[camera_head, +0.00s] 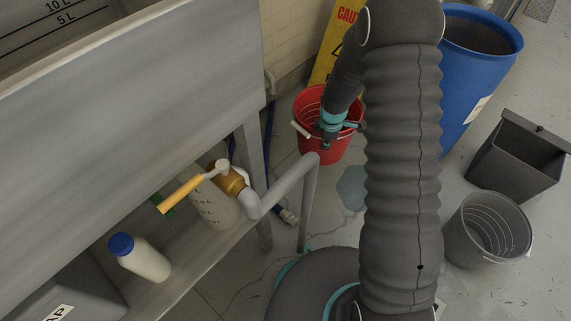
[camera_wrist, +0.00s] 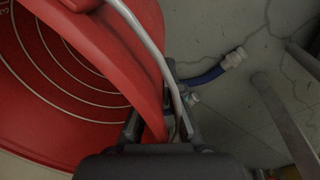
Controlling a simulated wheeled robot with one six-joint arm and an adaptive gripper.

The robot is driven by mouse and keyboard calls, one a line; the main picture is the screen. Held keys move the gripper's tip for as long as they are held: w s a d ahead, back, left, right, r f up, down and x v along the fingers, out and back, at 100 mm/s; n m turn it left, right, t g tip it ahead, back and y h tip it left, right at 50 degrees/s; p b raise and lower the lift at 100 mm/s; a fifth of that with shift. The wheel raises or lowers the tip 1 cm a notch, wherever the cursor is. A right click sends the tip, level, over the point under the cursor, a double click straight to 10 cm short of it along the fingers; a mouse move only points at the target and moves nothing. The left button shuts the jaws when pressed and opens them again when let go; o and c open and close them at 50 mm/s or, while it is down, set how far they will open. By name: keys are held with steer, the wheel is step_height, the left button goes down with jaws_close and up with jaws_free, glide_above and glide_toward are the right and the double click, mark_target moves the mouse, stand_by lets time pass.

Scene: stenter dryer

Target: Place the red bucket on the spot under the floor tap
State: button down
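The red bucket (camera_head: 339,150) stands upright at the foot of the tiled wall, its white handle grip hanging at its left. My gripper (camera_head: 333,126) reaches down to its near rim. In the wrist view the rim of the red bucket (camera_wrist: 85,75) passes between the fingers of my gripper (camera_wrist: 160,118), one inside and one outside, seemingly pinched. The handle wire runs beside the outer finger. A brass tap (camera_head: 230,180) with a yellow lever sits on the pipe by the steel tank. I cannot tell whether the bucket's bottom touches the floor.
A blue hose with a white end (camera_head: 288,216) lies on the floor; its end (camera_wrist: 235,60) also shows in the wrist view. A puddle (camera_head: 353,187) lies nearby. A blue barrel (camera_head: 470,75), dark bin (camera_head: 510,155) and grey bucket (camera_head: 487,230) stand right. A yellow caution sign (camera_head: 330,45) stands behind.

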steer(key=shift+w+a+n, duration=0.15)
steer(key=shift+a+n, duration=0.4)
steer(key=shift+n, duration=0.05)
steer(key=shift+a+f, duration=0.15)
steer(key=shift+a, duration=0.15)
steer(key=s+a+f+b, duration=0.1)
steer(key=a+f+b, duration=0.1)
steer(key=a+f, duration=0.8)
steer(key=shift+s+a+f, duration=0.4)
steer(key=shift+a, duration=0.15)
steer(key=shift+f, duration=0.15)
steer(key=c, duration=1.3)
jaws_free()
